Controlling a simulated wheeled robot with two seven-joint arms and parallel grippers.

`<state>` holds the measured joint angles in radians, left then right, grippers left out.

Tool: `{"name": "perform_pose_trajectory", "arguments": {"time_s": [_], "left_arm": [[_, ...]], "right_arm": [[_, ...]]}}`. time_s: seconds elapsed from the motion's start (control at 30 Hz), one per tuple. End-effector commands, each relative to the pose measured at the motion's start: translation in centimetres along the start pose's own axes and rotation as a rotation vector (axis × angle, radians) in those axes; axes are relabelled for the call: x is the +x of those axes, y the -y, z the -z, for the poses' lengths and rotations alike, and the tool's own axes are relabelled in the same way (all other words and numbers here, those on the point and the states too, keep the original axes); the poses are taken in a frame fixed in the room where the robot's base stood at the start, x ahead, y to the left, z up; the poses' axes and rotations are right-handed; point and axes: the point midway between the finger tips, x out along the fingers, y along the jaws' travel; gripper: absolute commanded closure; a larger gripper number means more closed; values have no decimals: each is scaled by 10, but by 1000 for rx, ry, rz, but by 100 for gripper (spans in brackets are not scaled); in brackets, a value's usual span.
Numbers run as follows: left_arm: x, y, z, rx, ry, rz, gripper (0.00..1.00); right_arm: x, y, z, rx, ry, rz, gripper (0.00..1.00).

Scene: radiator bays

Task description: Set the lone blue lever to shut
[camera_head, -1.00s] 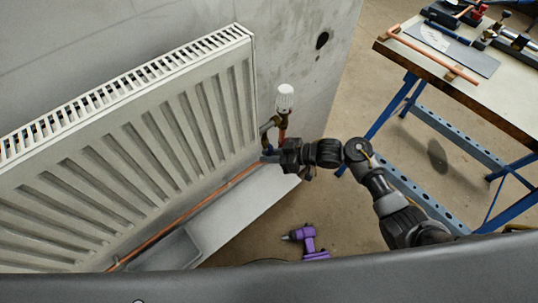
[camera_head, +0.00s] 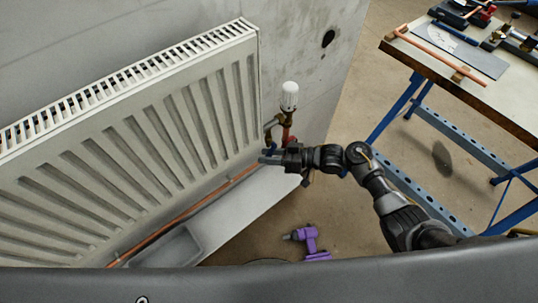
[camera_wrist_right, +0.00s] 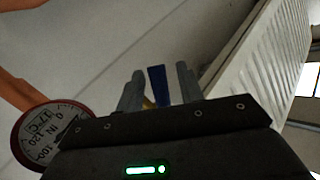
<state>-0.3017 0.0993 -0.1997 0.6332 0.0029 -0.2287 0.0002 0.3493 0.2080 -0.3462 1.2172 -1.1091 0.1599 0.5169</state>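The blue lever (camera_wrist_right: 158,85) stands between the two grey fingers of my right gripper (camera_wrist_right: 160,88) in the right wrist view. A gap shows on each side of it, so the fingers are open and not closed on it. In the head view my right gripper (camera_head: 270,157) is at the pipework by the radiator's right lower corner, below the white valve head (camera_head: 289,96). The lever is mostly hidden there by the gripper and pipes. Its exact angle to its pipe is hard to tell. My left gripper is not in view.
The white radiator (camera_head: 130,140) fills the left. A copper pipe (camera_head: 190,212) runs below it, above a grey tray (camera_head: 168,250). A round dial gauge (camera_wrist_right: 52,134) is beside the gripper. A purple drill (camera_head: 308,240) lies on the floor; a workbench (camera_head: 470,85) stands right.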

Motion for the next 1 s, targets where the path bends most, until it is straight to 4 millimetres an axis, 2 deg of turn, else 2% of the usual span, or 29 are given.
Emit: {"name": "perform_pose_trajectory", "arguments": {"time_s": [0.27,0.37,0.8,1.0], "left_arm": [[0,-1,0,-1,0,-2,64],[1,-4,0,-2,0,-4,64],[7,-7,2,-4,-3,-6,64],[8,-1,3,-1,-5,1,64]], "right_arm": [[-1,0,0,-1,1,-1,63],[-8,-1,-1,-1,1,-3,63],[-88,-1,-2,-1,2,-3,63],[-106,0,-1,0,2,-1,63]]}}
